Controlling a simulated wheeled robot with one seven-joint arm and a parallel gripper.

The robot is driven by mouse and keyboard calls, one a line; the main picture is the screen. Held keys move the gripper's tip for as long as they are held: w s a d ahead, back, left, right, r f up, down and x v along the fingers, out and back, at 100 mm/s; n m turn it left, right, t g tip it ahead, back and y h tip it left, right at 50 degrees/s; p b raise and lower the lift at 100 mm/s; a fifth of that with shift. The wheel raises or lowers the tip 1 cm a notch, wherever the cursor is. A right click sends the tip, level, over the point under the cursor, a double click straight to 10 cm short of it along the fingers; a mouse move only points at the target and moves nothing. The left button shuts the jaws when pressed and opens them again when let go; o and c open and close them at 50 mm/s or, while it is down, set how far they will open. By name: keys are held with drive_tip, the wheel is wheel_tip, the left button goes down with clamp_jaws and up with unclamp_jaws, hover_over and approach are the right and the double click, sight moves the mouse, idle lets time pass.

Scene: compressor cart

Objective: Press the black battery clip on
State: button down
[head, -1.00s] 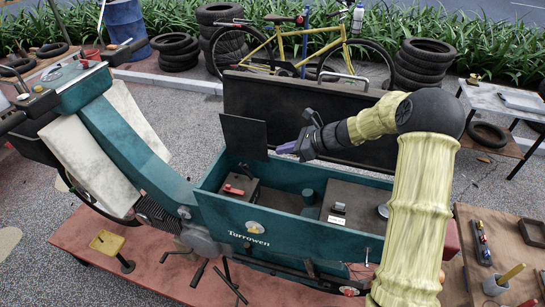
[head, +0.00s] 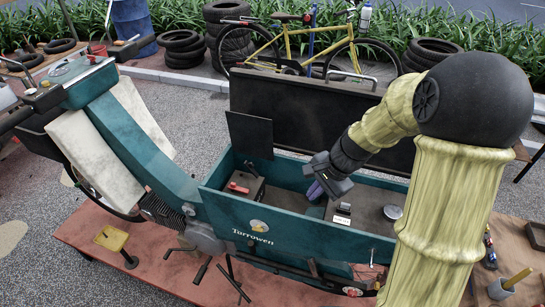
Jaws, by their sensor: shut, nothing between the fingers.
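A dark battery-like box (head: 252,198) sits at the left end inside the teal cart box (head: 300,238). A red clip (head: 238,188) lies on its top. A small dark piece stands at the box's back edge; I cannot tell whether it is the black battery clip. Another small black piece (head: 344,208) with a white label sits on the brown panel to the right. My gripper (head: 315,191) is shut and empty, its purple fingers pointing down over the middle of the cart box, between the battery-like box and the labelled piece. It hides part of the interior.
The raised black lid (head: 300,115) and a smaller upright dark panel (head: 250,135) stand behind the cart box. A round grey cap (head: 393,212) is right of the labelled piece. A yellow bicycle (head: 305,45) and tyre stacks are farther back.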

drive_tip(key=s+d+r+n+h, duration=0.1)
drive_tip(key=s+d+n+h, duration=0.1)
drive_tip(key=s+n, duration=0.3)
drive_tip(key=s+d+r+n+t+h, duration=0.1)
drive_tip(key=s+d+n+h, duration=0.1)
drive_tip(key=s+d+n, duration=0.2)
drive_tip(key=s+n, duration=0.1)
drive_tip(key=s, duration=0.2)
drive_tip(key=shift+s+d, duration=0.15)
drive_tip(key=shift+d, duration=0.1)
